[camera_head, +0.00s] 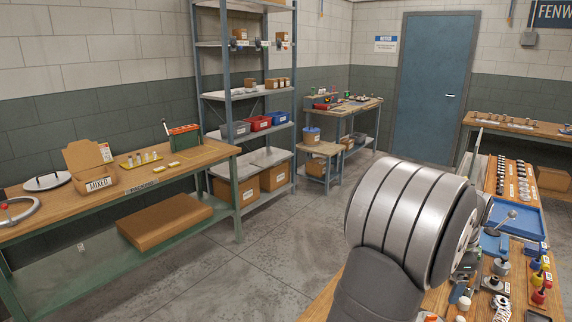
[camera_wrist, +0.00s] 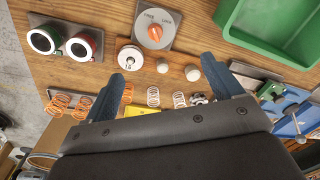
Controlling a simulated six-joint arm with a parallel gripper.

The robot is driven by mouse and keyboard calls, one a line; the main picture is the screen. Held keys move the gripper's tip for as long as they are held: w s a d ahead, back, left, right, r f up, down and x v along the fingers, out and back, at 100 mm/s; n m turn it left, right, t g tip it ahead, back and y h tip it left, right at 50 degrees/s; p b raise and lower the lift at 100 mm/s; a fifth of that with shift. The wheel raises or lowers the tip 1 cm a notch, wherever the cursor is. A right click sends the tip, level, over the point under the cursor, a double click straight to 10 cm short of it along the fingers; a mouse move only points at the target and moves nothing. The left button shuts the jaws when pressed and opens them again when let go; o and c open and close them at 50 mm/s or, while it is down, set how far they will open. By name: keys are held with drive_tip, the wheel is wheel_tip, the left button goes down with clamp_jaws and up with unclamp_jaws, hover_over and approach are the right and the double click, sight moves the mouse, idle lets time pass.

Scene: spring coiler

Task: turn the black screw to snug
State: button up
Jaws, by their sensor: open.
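My gripper (camera_wrist: 161,72) is open in the wrist view. Its two dark blue fingers stand wide apart above the wooden bench, with nothing held between them. I cannot make out the black screw for sure in either view. A blue fixture (camera_wrist: 301,121) with metal parts lies at the right of the wrist view, beyond the right finger. In the head view my large silver arm link hides part of the bench, and my gripper does not show there.
In the wrist view, an orange rotary knob (camera_wrist: 155,32) on a plate, a white disc (camera_wrist: 130,57), several springs (camera_wrist: 153,96) and a green bin (camera_wrist: 270,28) are near the fingers. The head view shows a blue tray (camera_head: 515,218) and crowded small parts on the right bench.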

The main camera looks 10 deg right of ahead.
drive_tip(key=shift+d, duration=0.1)
drive_tip(key=c, duration=0.8)
wheel_tip(320, 180, up, 3)
drive_tip(key=n+t+h, duration=0.2)
drive_tip(key=n+h, duration=0.2)
drive_tip(key=n, duration=0.5)
hover_over(496, 277)
drive_tip(key=s+a, duration=0.4)
drive_tip(key=a, duration=0.2)
drive_tip(key=x, duration=1.1)
drive_tip(key=a+x, duration=0.1)
drive_tip(key=x, duration=0.5)
drive_tip(key=shift+s+f, duration=0.25)
drive_tip(key=shift+f, duration=0.2)
clamp_jaws()
